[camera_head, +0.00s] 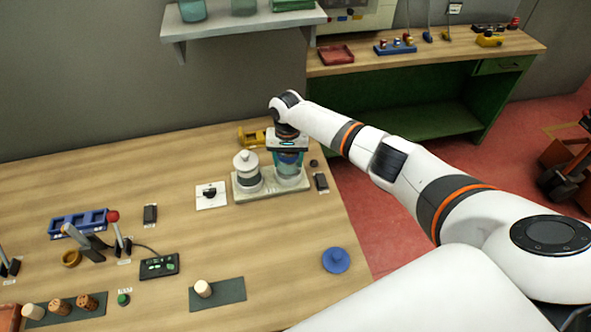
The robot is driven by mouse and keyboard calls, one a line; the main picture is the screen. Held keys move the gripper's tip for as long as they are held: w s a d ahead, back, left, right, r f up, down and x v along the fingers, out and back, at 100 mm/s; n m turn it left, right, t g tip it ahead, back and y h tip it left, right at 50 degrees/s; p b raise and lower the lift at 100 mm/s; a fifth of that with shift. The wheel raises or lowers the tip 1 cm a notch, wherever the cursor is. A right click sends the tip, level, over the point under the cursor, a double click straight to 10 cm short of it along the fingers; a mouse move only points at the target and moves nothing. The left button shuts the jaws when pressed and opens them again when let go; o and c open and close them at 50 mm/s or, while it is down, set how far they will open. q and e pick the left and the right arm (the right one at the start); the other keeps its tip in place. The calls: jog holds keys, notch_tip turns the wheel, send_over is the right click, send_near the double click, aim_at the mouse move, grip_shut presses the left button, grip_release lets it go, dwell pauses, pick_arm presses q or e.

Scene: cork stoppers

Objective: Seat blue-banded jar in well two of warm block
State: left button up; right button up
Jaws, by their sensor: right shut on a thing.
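A pale block (271,190) stands near the back of the wooden table. A white and grey jar (246,172) stands on its left side. A glass jar with a blue-green band (288,166) is upright at the block's right side. My right gripper (287,149) comes down from above and is shut on this jar near its top. The jar's base is at the block's top, but I cannot tell whether it is fully down in a well. The wells themselves are hidden by the jars. My left gripper is not in view.
A yellow object (250,138) lies behind the block, and a white plate with a black knob (211,195) lies left of it. A blue lid-like disc (336,260) lies near the right edge. A pale cork (203,288) stands on a dark mat (231,291). The table's middle is mostly clear.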

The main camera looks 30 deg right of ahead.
jog(key=shift+f+b, duration=0.6)
jog(key=shift+f, duration=0.55)
dwell(0.7)
